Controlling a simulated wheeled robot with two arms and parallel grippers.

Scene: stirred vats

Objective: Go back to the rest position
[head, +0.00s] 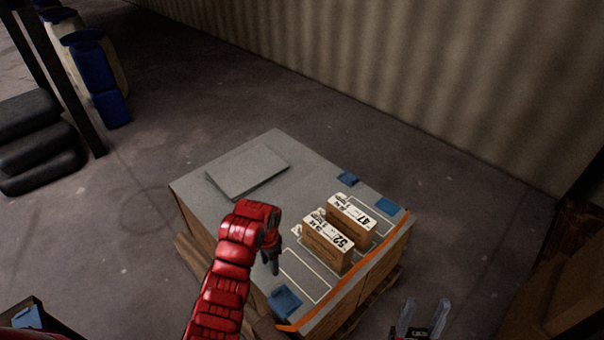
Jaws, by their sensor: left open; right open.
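My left arm, red and segmented, reaches up from the bottom of the head view over the grey-topped pallet load (215,205). Its gripper (272,268) points down over the grey top, left of the box marked 52 (326,246). It looks empty, and its fingers are small and dark here. My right gripper (424,318) is at the bottom edge, right of the load, its two pale fingers spread apart with nothing between them. A second box, marked 47 (350,219), stands upright beside the box marked 52, with a small gap between them.
White outlines mark the top around the boxes. Blue patches (285,301) (348,178) (388,206) and a flat grey sheet (248,171) lie there. An orange strap (350,283) runs along the right edge. Cartons (575,290) stand lower right; blue drums (95,70) stand upper left. Floor is clear behind the load.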

